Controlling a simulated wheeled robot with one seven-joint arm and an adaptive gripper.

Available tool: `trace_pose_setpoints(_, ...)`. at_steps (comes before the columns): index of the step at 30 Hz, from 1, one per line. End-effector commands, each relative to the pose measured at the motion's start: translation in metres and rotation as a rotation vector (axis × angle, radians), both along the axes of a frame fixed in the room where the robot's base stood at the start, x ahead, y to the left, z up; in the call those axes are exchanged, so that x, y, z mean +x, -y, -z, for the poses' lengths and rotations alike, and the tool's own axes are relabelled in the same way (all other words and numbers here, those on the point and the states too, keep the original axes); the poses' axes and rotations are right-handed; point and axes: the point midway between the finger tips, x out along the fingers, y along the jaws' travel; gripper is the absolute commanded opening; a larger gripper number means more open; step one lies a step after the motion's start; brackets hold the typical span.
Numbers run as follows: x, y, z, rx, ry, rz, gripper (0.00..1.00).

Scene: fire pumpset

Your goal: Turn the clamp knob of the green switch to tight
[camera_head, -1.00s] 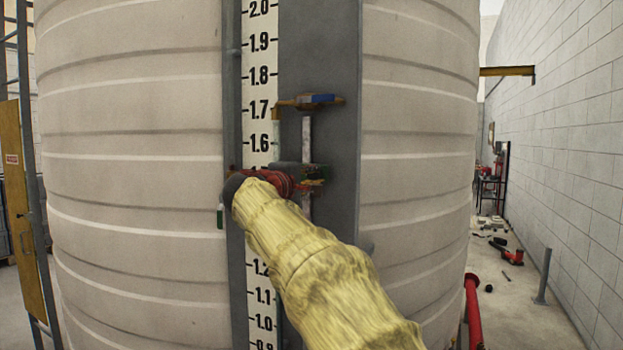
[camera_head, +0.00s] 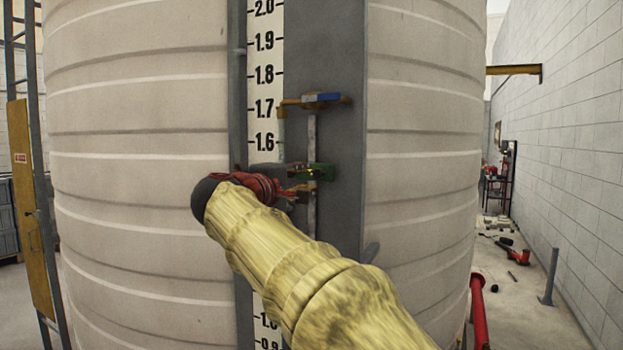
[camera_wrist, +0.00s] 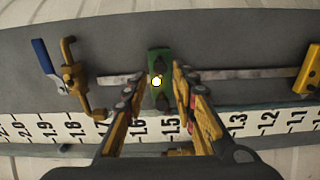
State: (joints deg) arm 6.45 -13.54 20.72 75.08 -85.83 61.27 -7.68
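The green switch (camera_head: 322,172) is clamped on a thin vertical rod in front of the grey strip of the tank. In the wrist view the green switch (camera_wrist: 160,62) lies between my fingertips, with a small bright yellow-white round spot on it, perhaps the clamp knob (camera_wrist: 156,82). My gripper (camera_wrist: 158,78) is open, one finger on each side of the switch. I cannot tell whether either finger touches it. In the head view my gripper (camera_head: 300,188) is just below and left of the switch, and my yellow-sleeved arm hides the rod's lower part.
A brass valve with a blue handle (camera_head: 322,97) sits above the switch on the gauge. The white number scale (camera_head: 265,75) runs beside the rod. In the wrist view a yellow fitting (camera_wrist: 308,70) is at the right. A red pipe (camera_head: 479,310) stands at the lower right.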

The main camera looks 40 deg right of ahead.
Motion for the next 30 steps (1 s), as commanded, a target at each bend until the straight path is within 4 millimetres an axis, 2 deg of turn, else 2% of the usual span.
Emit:
trace_pose_setpoints(3,-0.006,-0.019,0.0,0.0,0.0,-0.003,0.27)
trace_pose_setpoints(9,-0.013,-0.035,0.0,0.0,0.0,0.0,0.27)
trace_pose_setpoints(28,-0.014,-0.037,0.0,0.003,0.006,-0.003,0.27)
trace_pose_setpoints(30,-0.009,-0.038,0.008,0.036,0.014,-0.018,0.27)
